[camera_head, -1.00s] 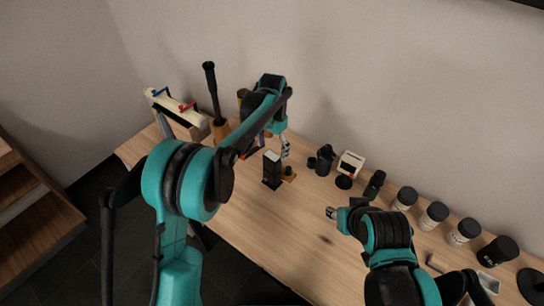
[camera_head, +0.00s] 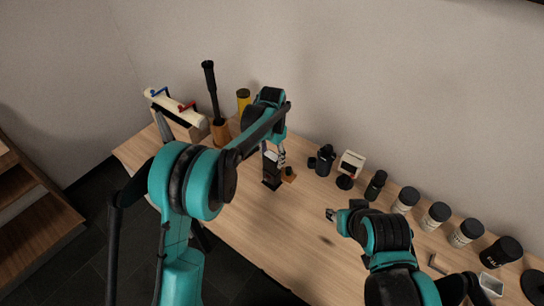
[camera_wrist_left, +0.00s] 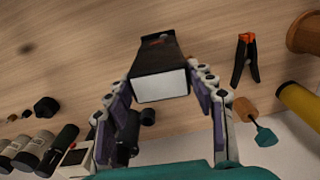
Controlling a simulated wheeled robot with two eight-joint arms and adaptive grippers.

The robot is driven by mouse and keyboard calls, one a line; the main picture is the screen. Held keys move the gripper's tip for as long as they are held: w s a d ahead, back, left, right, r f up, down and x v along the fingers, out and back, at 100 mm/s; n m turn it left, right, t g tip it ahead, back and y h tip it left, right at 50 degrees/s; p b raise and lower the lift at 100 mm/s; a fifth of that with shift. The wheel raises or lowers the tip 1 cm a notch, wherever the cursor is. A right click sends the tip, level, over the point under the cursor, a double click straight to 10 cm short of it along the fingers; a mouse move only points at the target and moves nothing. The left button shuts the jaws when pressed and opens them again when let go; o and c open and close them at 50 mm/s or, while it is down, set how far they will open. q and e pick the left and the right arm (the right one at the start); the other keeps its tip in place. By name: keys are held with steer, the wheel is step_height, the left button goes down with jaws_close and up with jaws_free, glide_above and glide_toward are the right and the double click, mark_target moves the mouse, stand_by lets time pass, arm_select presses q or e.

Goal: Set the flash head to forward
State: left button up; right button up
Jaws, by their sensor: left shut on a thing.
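The flash (camera_head: 271,171) is a dark upright block near the middle of the table. In the left wrist view its head (camera_wrist_left: 160,84) is a black box with a white face, sitting between the two fingers. My left gripper (camera_head: 281,158) is at the flash from above and is shut on its head, with one finger on each side. The gripper partly hides the head in the head view. My right gripper (camera_head: 331,215) is low over the table's middle right, apart from the flash. Its jaws are too small to read.
Black-lidded jars (camera_head: 436,215) line the right back edge. A small white-framed device (camera_head: 350,163) and a dark bottle (camera_head: 375,185) stand nearer the flash. A yellow cylinder (camera_head: 243,97) is at the back left. The left wrist view shows a black clamp (camera_wrist_left: 245,60) beside the flash. The front table is clear.

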mark_target(268, 165)
arm_select(q)
steer(key=shift+s, duration=0.1)
steer(key=s+a+t+h+b, duration=0.1)
steer(key=t+h, duration=0.1)
steer(key=shift+s+a+f+t, duration=0.15)
steer(key=shift+t, duration=0.15)
steer(key=shift+s+a+f+t+h+b, duration=0.2)
steer(key=shift+s+a+t+h+b, duration=0.05)
steer(key=shift+t+h+b, duration=0.25)
steer(key=shift+s+a+f+t+h+b, duration=0.15)
steer(key=shift+s+a+t+h+b, duration=0.1)
steer(key=shift+t+h+b, duration=0.2)
steer(key=t+h+b, duration=0.1)
steer(key=b, duration=0.1)
steer(key=s+a+f+t+h+b, duration=0.1)
steer(key=t+b, duration=0.1)
steer(key=f+t+h+b, duration=0.1)
steer(key=t+h+b, duration=0.1)
steer(key=b, duration=0.1)
steer(key=shift+s+a+f, duration=0.15)
steer(key=shift+s+a, duration=0.05)
steer(key=shift+s, duration=0.2)
steer(key=shift+s+a+f+t+h+b, duration=0.15)
steer(key=shift+f+t+h+b, duration=0.25)
steer(key=shift+t+h+b, duration=0.55)
steer(key=shift+s, duration=0.1)
steer(key=o, duration=1.2)
steer(key=shift+c, duration=0.2)
